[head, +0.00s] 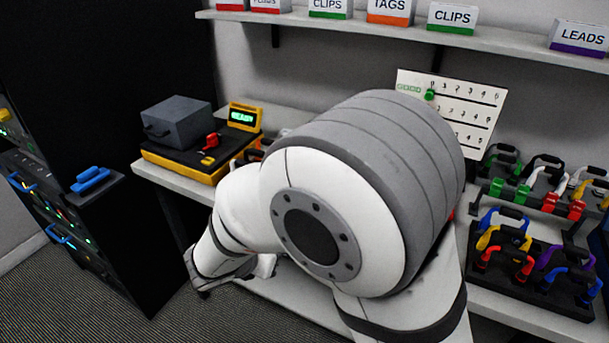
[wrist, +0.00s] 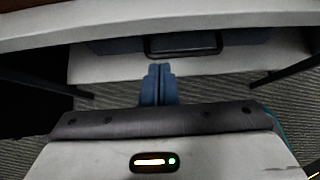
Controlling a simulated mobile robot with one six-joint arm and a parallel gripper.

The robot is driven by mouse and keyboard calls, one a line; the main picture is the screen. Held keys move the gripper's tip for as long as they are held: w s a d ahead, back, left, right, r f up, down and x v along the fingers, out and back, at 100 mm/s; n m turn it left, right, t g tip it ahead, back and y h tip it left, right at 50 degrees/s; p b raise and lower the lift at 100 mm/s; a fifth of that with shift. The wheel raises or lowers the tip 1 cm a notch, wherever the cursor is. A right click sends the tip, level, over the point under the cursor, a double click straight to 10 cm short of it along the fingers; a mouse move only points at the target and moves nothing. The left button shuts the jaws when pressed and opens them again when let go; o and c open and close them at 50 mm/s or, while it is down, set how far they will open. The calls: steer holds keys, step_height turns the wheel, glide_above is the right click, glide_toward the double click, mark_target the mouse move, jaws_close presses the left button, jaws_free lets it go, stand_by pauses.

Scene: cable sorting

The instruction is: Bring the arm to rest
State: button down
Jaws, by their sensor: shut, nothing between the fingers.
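My white and grey arm fills the middle of the head view, folded in front of the bench. My gripper (wrist: 158,72) shows in the wrist view as two blue fingers pressed together, shut and empty. It points toward the space under the bench edge, above a pale lower shelf (wrist: 110,68). In the head view the gripper itself is hidden by the arm or lost at its lower left end.
The bench (head: 180,182) carries a yellow tester (head: 190,165) with a grey box on top. Racks of coloured cables (head: 540,270) stand at right. A black cabinet (head: 130,240) stands at left. Labelled boxes (head: 452,18) line the upper shelf (head: 350,27). Carpet lies below.

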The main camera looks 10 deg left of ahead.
steer(key=d+r+m+g+h+p, duration=0.15)
steer(key=d+r+m, duration=0.25)
steer(key=d+m, duration=0.45)
steer(key=d+r+m+g+p, duration=0.1)
steer(key=d+r+m+g, duration=0.3)
steer(key=d, duration=0.7)
steer(key=s+d+r+m+y+p, duration=0.1)
steer(key=s+d+r+m, duration=0.3)
steer(key=m, duration=0.6)
steer(key=s+d+r+m+y+p, duration=0.2)
steer(key=s+d+m, duration=0.4)
steer(key=m, duration=0.4)
step_height(320, 180, up, 3)
steer(key=shift+s+d+f+g+y, duration=0.1)
steer(key=shift+s+d+g+y, duration=0.3)
steer(key=shift+d+y, duration=0.4)
steer(key=c, duration=2.1)
jaws_free()
steer(key=shift+w, duration=0.1)
